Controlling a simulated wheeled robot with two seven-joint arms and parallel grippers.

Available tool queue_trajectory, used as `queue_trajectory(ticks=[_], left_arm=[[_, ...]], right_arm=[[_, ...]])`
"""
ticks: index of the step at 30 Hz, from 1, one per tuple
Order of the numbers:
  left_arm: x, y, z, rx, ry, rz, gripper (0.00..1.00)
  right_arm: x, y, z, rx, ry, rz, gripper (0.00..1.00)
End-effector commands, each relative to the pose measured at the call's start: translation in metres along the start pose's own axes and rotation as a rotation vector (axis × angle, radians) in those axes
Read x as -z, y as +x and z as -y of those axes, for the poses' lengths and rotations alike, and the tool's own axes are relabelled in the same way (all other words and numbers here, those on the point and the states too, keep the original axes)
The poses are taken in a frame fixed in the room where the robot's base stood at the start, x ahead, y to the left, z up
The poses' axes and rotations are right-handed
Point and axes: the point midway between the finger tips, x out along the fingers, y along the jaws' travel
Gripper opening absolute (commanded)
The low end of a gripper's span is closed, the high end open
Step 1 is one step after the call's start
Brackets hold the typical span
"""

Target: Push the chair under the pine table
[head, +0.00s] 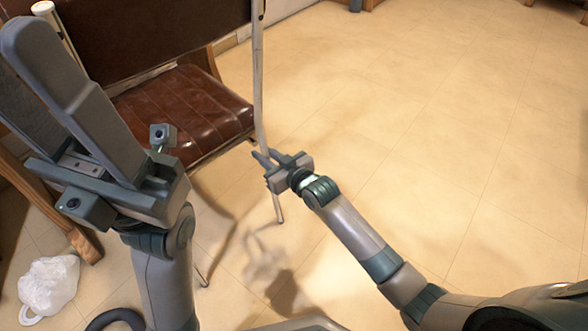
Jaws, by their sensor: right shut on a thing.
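The chair has a quilted brown leather seat (180,105), a dark brown back panel (150,35) and thin metal uprights and legs. It stands at the upper left in the head view. My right gripper (262,157) is shut on the chair's right metal upright (258,90), beside the seat's front right corner. My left gripper (55,90) is large in the foreground, pointing up and left. It hides the left part of the chair, and its finger gap cannot be judged. Brown wooden parts show at the left (50,212); I cannot tell whether they belong to the pine table.
A white plastic bag (48,288) lies on the floor at the lower left. A dark curved object (115,320) shows at the bottom edge. The tiled floor (430,110) on the right is wide and clear. Wooden furniture edges show at the top right (565,8).

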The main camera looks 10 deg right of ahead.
Motion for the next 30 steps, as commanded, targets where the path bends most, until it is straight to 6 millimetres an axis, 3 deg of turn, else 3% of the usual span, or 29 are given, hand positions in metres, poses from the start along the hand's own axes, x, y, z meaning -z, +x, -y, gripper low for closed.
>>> queue_trajectory(ticks=[11,30], left_arm=[[0.000,0.000,0.000,0.000,0.000,0.000,0.47],[0.000,-0.002,0.000,0.000,0.000,0.000,0.47]], right_arm=[[0.007,0.005,0.005,0.006,0.005,-0.012,0.00],[0.016,0.039,0.015,0.006,0.005,-0.012,0.00]])
